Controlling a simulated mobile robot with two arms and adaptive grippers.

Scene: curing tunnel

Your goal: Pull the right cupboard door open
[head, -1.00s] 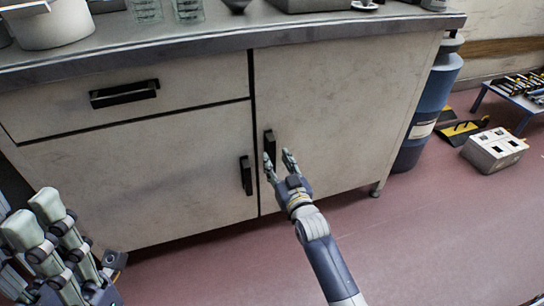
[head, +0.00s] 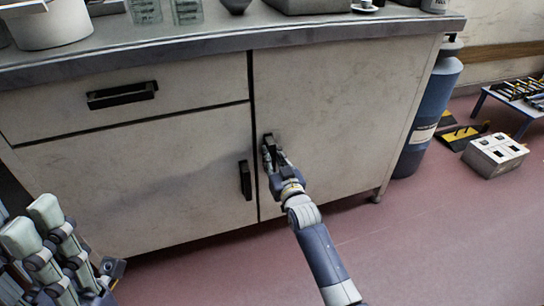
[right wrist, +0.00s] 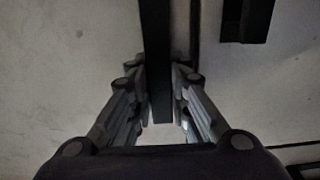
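The right cupboard door (head: 345,110) is a pale, scuffed panel and sits closed, flush with the front. Its upright black handle (head: 268,141) is near the door's left edge. My right gripper (head: 274,156) is at this handle, its fingers drawn in on it. In the right wrist view the fingers lie along both sides of the dark handle bar (right wrist: 156,60) and look closed on it. My left gripper (head: 42,236) is at the lower left of the head view, away from the cupboard handles; its fingertip gap is unclear.
The left door (head: 130,185) has its own black handle (head: 246,180) close by. A drawer handle (head: 122,94) is above. The worktop (head: 220,41) carries glasses and pots. A blue cylinder (head: 432,105) and a white box (head: 494,155) stand right. The floor before the right door is clear.

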